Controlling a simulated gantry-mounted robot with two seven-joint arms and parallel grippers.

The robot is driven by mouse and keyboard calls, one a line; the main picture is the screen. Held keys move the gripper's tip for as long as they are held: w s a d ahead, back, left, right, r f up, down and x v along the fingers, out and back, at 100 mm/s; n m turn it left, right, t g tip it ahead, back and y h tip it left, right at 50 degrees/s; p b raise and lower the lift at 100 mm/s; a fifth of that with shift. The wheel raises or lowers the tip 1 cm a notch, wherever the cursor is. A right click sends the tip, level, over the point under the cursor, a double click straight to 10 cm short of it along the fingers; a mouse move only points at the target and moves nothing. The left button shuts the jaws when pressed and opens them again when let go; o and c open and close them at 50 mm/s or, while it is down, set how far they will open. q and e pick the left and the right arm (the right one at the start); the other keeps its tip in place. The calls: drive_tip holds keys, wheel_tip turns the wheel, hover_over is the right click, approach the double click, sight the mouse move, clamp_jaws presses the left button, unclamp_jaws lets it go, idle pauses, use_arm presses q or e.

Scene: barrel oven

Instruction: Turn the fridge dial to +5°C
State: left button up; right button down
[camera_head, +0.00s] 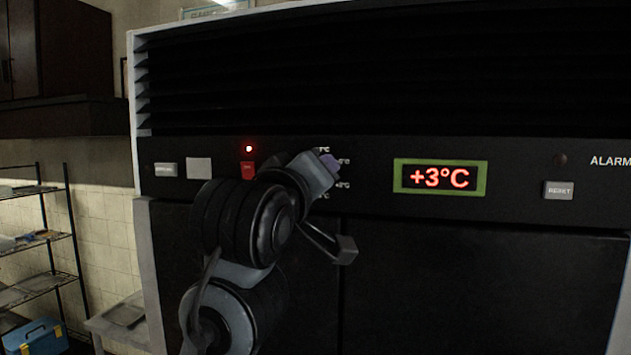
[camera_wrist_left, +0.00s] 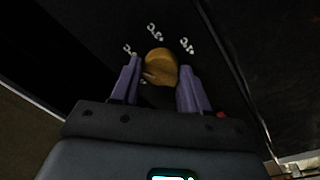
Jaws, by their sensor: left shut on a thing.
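The fridge's control panel (camera_head: 375,168) runs across its front below a dark louvred grille. The display (camera_head: 438,178) in a green frame reads +3°C. The dial (camera_wrist_left: 160,66) is a round yellowish knob in the left wrist view, with small temperature marks around its far side. My left gripper (camera_wrist_left: 155,80) has its two purple fingers on either side of the dial and is shut on it. In the head view my left gripper (camera_head: 328,163) is at the panel, left of the display, and my arm hides the dial there. My right gripper is not in view.
A red lamp (camera_head: 249,149) glows above a red switch (camera_head: 248,170) left of my gripper. A RESET button (camera_head: 558,190) is at the right. A wire shelf (camera_head: 40,240) and a blue toolbox (camera_head: 35,337) stand at the far left.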

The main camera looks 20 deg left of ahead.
use_arm(q)
drive_tip(key=shift+a, duration=0.15)
idle(0.3)
drive_tip(key=o, duration=1)
drive_tip(key=shift+s, duration=0.1)
drive_tip(key=s+b, duration=0.3)
drive_tip(key=s, duration=0.7)
drive_tip(key=shift+s+d+f, duration=0.3)
drive_tip(key=shift+f, duration=0.1)
